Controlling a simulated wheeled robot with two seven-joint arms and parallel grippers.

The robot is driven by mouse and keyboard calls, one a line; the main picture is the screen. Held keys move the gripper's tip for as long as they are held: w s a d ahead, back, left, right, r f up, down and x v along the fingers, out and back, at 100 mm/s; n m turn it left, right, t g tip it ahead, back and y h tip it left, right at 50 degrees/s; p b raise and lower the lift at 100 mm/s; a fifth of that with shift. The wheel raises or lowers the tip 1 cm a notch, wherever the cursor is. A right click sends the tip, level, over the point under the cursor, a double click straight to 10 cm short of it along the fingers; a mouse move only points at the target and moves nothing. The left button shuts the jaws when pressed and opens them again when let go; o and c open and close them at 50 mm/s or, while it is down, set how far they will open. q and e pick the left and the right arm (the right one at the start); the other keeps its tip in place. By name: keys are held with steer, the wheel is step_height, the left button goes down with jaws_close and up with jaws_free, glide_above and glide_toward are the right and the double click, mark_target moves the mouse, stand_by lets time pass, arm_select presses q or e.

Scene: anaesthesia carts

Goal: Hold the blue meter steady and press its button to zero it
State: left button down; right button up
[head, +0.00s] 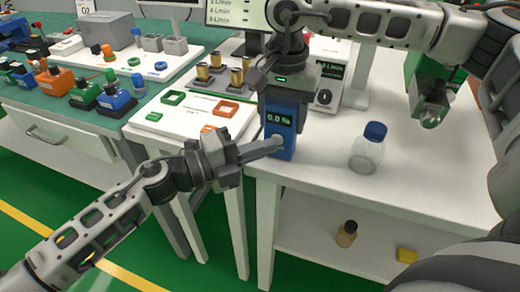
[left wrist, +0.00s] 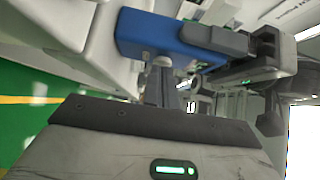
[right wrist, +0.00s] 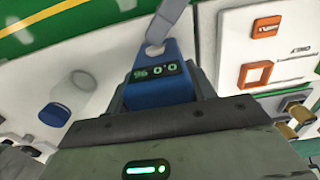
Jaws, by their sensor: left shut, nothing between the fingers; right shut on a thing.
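The blue meter (head: 281,116) stands upright near the front edge of the white table, its display reading 0.0 with a unit. My right gripper (head: 284,92) comes from above and is shut on the meter's upper part; the right wrist view shows the meter (right wrist: 160,88) between its fingers. My left gripper (head: 274,144) is shut and empty, its fingertips at the round button on the lower front of the meter. The left wrist view shows the tips (left wrist: 162,64) at the meter (left wrist: 160,38). The fingertips partly hide the button, so I cannot tell how far it is pressed.
A clear bottle with a blue cap (head: 368,148) stands right of the meter. Left are a white board with green and orange frames (head: 190,112) and brass cylinders (head: 219,68). A small brown bottle (head: 347,233) and a yellow block (head: 406,255) lie on the lower shelf.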

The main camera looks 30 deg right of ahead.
arm_select(q)
steer(key=shift+w+d, duration=0.35)
steer(key=shift+d, duration=0.15)
arm_select(e)
steer(key=shift+a, duration=0.15)
arm_select(q)
steer(key=shift+r, duration=0.1)
arm_select(e)
steer(key=shift+s+a, duration=0.1)
arm_select(q)
steer(key=shift+a, duration=0.1)
arm_select(e)
steer(key=shift+d, duration=0.25)
arm_select(q)
steer(key=s+a, duration=0.2)
steer(key=a, duration=1.1)
